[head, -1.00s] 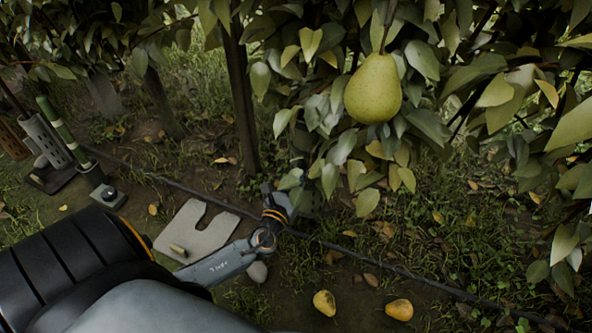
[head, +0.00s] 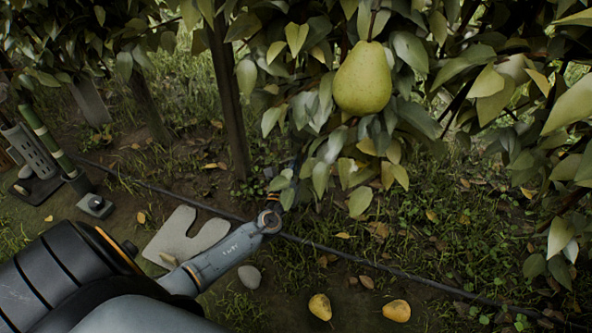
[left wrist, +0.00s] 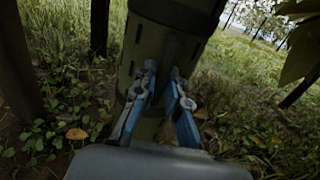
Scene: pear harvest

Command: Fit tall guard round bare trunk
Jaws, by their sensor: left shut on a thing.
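My left gripper (left wrist: 163,88) is shut on a dark, slotted, tube-like guard (left wrist: 165,45), which stands slightly tilted between its blue fingers in the left wrist view. The guard's top is out of that view, and I cannot tell whether a trunk is inside it. In the head view the gripper (head: 284,182) is largely behind leaves and the guard cannot be made out. A bare dark trunk (head: 229,95) stands to the left of the gripper. The left wrist view shows a thin dark trunk (left wrist: 99,27) and a thicker one (left wrist: 17,65) left of the guard. My right gripper is not in view.
A pear (head: 363,80) hangs among leaves close above the arm. A dark hose (head: 340,250) crosses the ground. A pale notched mat (head: 180,238), a stone (head: 249,276) and fallen pears (head: 320,306) (head: 397,310) lie near. A perforated grey guard (head: 38,152) and green tube (head: 45,135) stand left.

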